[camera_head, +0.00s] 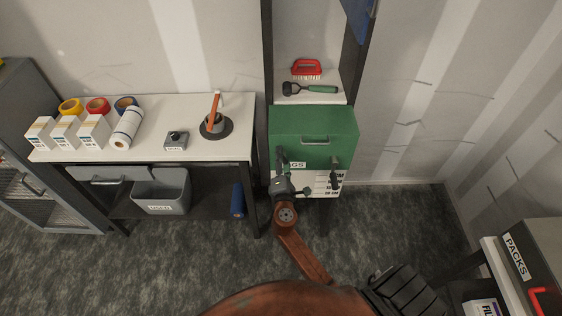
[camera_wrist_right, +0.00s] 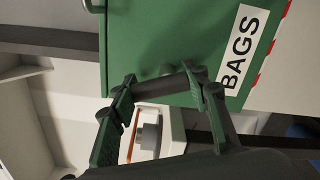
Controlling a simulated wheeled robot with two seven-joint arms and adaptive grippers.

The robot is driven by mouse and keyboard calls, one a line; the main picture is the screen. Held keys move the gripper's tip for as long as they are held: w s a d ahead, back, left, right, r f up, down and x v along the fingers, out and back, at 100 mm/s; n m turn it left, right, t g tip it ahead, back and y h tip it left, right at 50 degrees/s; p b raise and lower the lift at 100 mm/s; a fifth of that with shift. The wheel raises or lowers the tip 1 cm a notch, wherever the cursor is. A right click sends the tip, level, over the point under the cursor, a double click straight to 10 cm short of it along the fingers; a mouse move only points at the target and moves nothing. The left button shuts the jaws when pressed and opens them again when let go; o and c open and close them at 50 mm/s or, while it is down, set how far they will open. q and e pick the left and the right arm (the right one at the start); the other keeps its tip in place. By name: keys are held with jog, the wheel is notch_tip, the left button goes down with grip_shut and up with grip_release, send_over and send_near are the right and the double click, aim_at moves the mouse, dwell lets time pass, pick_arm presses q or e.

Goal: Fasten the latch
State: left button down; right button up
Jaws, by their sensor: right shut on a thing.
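A green box (camera_head: 313,125) labelled BAGS stands below the tall shelf. Its label also shows in the right wrist view (camera_wrist_right: 242,45). My right gripper (camera_head: 281,158) is at the left part of the box front, beside the label. In the wrist view, its two fingers (camera_wrist_right: 160,78) stand apart, with their tips against the green face. The gripper is shut on a part there, taken as the latch, which is mostly hidden between the fingertips. A dark upright fitting (camera_head: 335,172) shows at the front right of the box. My left gripper is not in view.
A white-topped bench (camera_head: 180,140) stands left, bearing boxes, tape rolls and a pan-like item (camera_head: 215,124). A red brush (camera_head: 307,69) lies on the shelf above. A PACKS case (camera_head: 515,255) stands at lower right. The floor between is clear.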

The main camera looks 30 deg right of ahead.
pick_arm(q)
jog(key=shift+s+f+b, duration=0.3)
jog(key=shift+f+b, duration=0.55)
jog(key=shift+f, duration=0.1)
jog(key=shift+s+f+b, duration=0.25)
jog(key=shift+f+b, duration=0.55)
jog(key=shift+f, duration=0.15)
pick_arm(e)
jog(key=shift+s+d+f+m, duration=0.1)
jog(key=shift+d+m, duration=0.05)
jog(key=shift+m, duration=2.15)
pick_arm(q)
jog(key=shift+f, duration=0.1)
pick_arm(e)
jog(key=o, duration=1.2)
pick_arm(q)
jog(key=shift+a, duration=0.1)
